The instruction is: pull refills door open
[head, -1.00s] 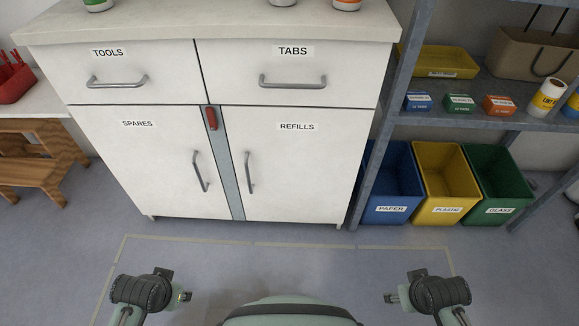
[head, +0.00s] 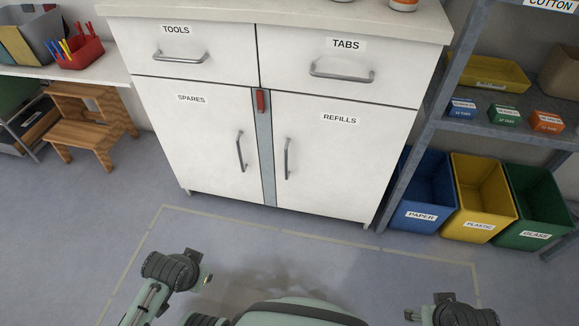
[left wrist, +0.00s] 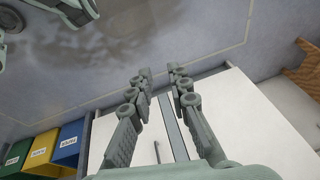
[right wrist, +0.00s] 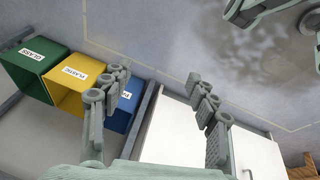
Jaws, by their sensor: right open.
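The refills door (head: 335,161) is the lower right door of the white cabinet and is closed. Its grey vertical handle (head: 287,158) is near the door's left edge. A grey strip with a red piece (head: 260,101) stands between it and the spares door (head: 206,137), also closed. My left gripper (head: 207,279) is low in front of the cabinet, apart from it; in the left wrist view its fingers (left wrist: 160,75) are apart and empty. My right gripper (head: 411,313) is at the lower right, away from the door; in the right wrist view its fingers (right wrist: 160,80) are open and empty.
The tools drawer (head: 181,51) and tabs drawer (head: 343,68) above are closed. A metal shelf (head: 500,127) and the paper (head: 424,196), plastic (head: 482,203) and glass bins stand right of the cabinet. A wooden step stool (head: 90,125) is at left. The floor in front is clear.

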